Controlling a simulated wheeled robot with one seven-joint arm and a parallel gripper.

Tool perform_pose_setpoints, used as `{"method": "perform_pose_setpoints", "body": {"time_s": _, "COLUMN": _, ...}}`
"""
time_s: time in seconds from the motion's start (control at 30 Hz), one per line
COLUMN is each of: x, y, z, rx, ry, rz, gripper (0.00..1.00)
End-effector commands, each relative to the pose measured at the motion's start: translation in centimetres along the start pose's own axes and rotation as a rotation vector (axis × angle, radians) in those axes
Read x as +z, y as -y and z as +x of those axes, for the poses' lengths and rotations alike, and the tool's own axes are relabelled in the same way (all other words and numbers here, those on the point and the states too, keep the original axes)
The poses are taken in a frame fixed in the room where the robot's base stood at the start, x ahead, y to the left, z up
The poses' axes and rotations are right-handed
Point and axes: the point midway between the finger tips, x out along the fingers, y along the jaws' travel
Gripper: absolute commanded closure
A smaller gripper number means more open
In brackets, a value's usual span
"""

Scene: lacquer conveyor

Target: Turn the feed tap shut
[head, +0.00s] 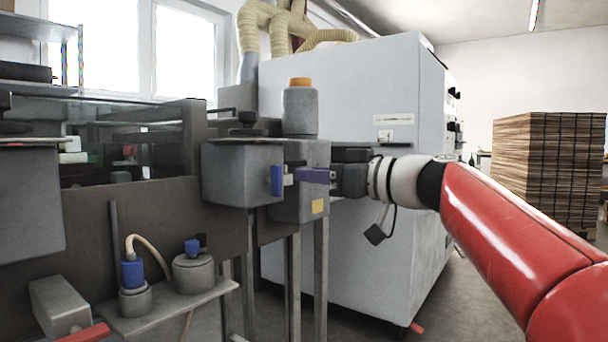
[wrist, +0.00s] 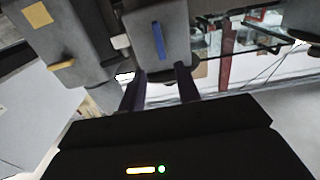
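A blue lever (head: 277,181), which looks like the feed tap's handle, stands upright on a short light fitting at the side of a grey box (head: 238,175) in the head view. In the wrist view the blue lever (wrist: 158,40) shows as a narrow bar just beyond my fingertips, lined up with the gap between them. My gripper (head: 300,175) has purple fingers that point left at the lever, a short way off. In the wrist view my gripper (wrist: 161,72) is open, with nothing between its fingers.
A second grey box (head: 312,155) with a yellow label stands behind my fingers, near an orange-capped bottle (head: 300,108). Blue-topped pots (head: 193,270) stand on a lower shelf (head: 165,312). A large white cabinet (head: 350,90) stands behind my wrist.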

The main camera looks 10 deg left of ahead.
Motion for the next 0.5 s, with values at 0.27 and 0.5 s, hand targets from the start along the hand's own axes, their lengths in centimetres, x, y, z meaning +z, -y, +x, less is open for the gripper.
{"method": "perform_pose_setpoints", "body": {"time_s": 0.27, "x": -0.1, "y": 0.1, "z": 4.2, "rx": -0.004, "ry": 0.002, "rz": 0.002, "gripper": 0.67}}
{"method": "perform_pose_setpoints", "body": {"time_s": 0.5, "x": -0.1, "y": 0.1, "z": 7.0, "rx": -0.002, "ry": 0.002, "rz": 0.001, "gripper": 0.67}}
